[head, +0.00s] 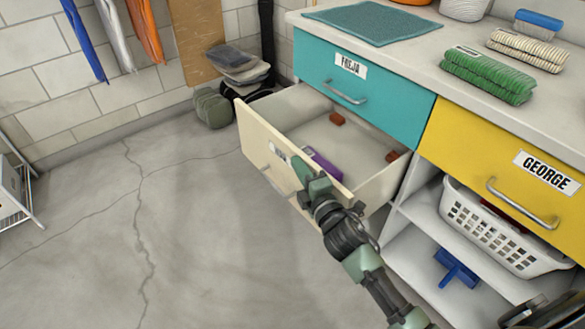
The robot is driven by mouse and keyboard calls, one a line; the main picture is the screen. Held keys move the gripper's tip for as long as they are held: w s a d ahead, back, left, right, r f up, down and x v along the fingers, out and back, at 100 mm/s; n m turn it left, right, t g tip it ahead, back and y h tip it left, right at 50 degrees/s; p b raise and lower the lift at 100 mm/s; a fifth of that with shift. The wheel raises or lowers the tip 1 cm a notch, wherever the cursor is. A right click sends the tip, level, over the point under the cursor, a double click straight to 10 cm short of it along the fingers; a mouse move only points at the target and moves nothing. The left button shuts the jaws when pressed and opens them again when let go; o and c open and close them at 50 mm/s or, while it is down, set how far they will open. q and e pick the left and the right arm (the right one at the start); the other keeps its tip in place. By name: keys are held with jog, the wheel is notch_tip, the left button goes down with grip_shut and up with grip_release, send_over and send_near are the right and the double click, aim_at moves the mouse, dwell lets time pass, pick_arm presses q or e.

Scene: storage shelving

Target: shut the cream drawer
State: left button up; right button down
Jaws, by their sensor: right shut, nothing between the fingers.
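The cream drawer (252,138) is pulled well out below the teal drawer (392,108). Its front panel faces left and toward me, with a metal handle and a label partly covered by my right gripper. Inside it lie a purple item (323,163) and small reddish-brown blocks (337,118). My right gripper (302,168) is at the drawer's front panel near its top edge; it is shut and holds nothing. Whether it touches the panel I cannot tell. My left gripper is not in view.
The yellow drawer (465,150) labelled GEORGE is closed at the right. A white basket (462,226) and a blue object (456,268) sit on shelves below. Bags (212,108) lie by the wall. The concrete floor (190,230) left of the drawer is clear.

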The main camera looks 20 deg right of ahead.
aim_at(314, 163)
jog(key=d, duration=0.2)
jog(key=w+d, duration=0.1)
jog(key=d, duration=0.1)
jog(key=shift+w+r+p, duration=0.15)
jog(key=shift+w+p, duration=0.05)
jog(key=shift+p, duration=0.15)
pick_arm(q)
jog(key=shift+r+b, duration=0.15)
jog(key=shift+b, duration=0.15)
pick_arm(e)
jog(key=w+d, duration=0.2)
jog(key=d, duration=0.5)
jog(key=w+d, duration=0.3)
jog(key=d, duration=0.5)
jog(key=shift+w+d, duration=0.25)
jog(key=shift+w, duration=0.1)
jog(key=shift+a, duration=0.15)
